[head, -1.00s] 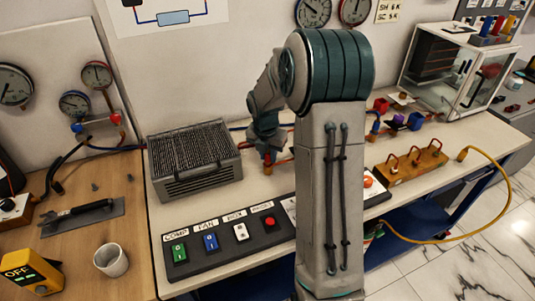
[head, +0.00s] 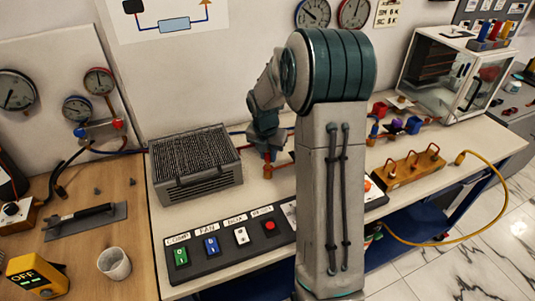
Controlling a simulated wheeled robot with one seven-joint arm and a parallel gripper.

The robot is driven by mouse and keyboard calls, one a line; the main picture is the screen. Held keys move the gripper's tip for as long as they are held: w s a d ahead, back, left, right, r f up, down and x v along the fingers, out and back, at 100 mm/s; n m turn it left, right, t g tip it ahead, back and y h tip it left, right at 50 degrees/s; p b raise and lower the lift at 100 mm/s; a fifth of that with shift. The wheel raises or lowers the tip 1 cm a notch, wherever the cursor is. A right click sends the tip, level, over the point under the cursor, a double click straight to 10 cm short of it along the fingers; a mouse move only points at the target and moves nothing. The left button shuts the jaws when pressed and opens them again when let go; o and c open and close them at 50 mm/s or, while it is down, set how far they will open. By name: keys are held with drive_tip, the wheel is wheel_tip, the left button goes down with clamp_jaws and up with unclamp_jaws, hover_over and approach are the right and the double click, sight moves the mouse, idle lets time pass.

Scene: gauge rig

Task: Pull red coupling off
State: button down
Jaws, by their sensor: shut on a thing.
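My gripper (head: 266,158) is low over the white bench, just right of the grey ribbed unit. It is small in the head view and partly covered by my own wrist. It is shut on a small reddish fitting, the red coupling (head: 267,172), beside copper-coloured pipework (head: 284,168). My upright arm link hides the pipework further right. I cannot tell whether the coupling is still seated on its pipe.
The grey ribbed unit (head: 194,165) stands close left of my gripper. A dark switch panel (head: 222,243) lies in front. A wooden block with copper loops (head: 411,170) and a glass-fronted case (head: 455,75) stand to the right. A yellow hose (head: 505,200) hangs over the bench edge.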

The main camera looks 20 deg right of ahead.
drive_tip(key=shift+r+p, duration=1.15)
drive_tip(key=shift+r, duration=0.4)
